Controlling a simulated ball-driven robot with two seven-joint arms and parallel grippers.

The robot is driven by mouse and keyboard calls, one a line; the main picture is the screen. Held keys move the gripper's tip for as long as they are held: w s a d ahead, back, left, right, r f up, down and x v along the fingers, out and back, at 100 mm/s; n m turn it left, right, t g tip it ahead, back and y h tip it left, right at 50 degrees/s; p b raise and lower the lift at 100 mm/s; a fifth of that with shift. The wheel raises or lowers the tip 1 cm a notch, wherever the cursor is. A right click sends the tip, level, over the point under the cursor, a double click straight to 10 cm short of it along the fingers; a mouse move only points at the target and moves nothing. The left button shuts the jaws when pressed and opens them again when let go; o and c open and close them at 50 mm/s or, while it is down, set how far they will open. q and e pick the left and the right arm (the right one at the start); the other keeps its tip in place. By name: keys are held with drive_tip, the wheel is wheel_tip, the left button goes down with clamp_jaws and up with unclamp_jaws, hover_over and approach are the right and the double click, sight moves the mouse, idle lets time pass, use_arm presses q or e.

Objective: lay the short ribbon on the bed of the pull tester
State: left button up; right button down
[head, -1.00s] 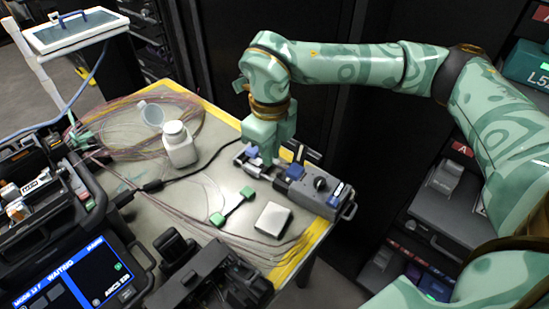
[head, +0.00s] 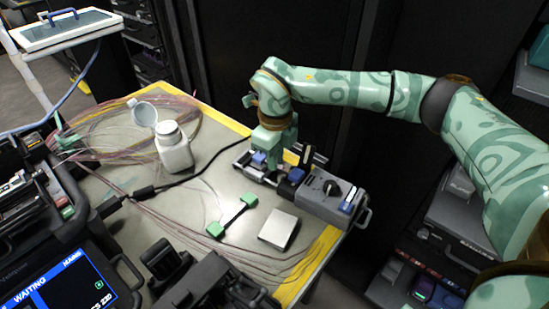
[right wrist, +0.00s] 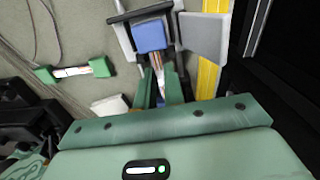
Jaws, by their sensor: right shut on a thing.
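The grey pull tester (head: 327,197), with a black knob and blue clamps, stands at the table's right edge. My right gripper (head: 271,169) points down over its far left part, beside a blue clamp (head: 259,158). In the right wrist view, the gripper's green fingers (right wrist: 159,90) are shut on a thin pinkish strip, which looks like the short ribbon (right wrist: 158,72). The strip runs toward the tester's blue clamp (right wrist: 150,36). Whether it touches the bed cannot be told. In the head view the fingers hide the ribbon. My left gripper is not in view.
A bar with green ends (head: 233,215) and a pale square block (head: 279,229) lie in front of the tester. A white bottle (head: 174,150) stands left, among loose coiled fibres (head: 185,110). A machine with a blue screen (head: 55,290) is at the lower left.

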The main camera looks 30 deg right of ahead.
drive_tip(key=shift+f, duration=0.45)
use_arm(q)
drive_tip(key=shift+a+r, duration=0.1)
use_arm(e)
drive_tip(key=c, duration=1.5)
unclamp_jaws()
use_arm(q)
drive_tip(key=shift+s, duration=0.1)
use_arm(e)
drive_tip(key=shift+r, duration=0.15)
